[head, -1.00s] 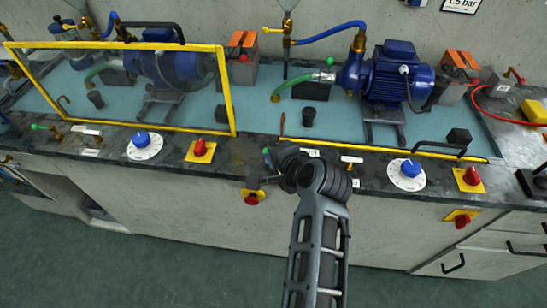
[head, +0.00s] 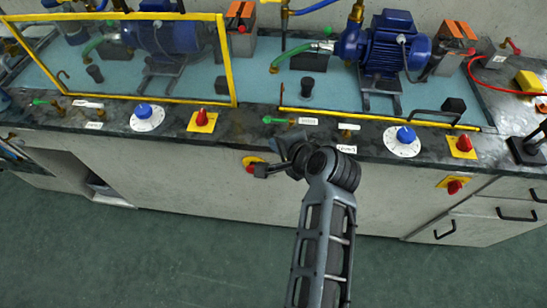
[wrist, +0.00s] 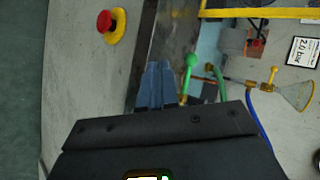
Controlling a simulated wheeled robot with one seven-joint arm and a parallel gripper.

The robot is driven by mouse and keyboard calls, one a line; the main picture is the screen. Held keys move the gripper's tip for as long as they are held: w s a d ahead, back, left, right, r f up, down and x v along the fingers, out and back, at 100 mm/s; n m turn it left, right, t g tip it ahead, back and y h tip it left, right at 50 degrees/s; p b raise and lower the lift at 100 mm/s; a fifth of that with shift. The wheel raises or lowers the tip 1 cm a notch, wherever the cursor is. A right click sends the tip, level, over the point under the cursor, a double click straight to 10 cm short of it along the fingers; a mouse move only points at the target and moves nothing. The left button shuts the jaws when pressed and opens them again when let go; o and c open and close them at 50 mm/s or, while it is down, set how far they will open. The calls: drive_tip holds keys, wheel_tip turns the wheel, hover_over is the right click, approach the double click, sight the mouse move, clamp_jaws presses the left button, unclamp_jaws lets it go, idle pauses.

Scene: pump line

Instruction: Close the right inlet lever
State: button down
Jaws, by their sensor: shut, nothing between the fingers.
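The right inlet lever (head: 276,120) has a green knob and lies along the front edge of the right bay, its knob pointing left. Its green knob (wrist: 191,62) also shows in the wrist view, just right of my fingertips. My gripper (head: 262,170) is in front of the bench edge, below the lever in the head view, partly hidden by my own wrist. In the wrist view my fingers (wrist: 157,72) are together and empty. A gap shows between them and the knob. Whether they touch anything cannot be told.
A red emergency stop on yellow (head: 252,164) is on the front panel close to my gripper. The blue pump (head: 388,45) stands behind the yellow rail (head: 380,118).

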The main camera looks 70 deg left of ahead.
drive_tip(key=s+d+r, duration=0.2)
drive_tip(key=d+r, duration=0.3)
drive_tip(key=d, duration=0.1)
drive_tip(key=shift+s+d+r, duration=0.35)
drive_tip(key=shift+s, duration=0.05)
idle(0.9)
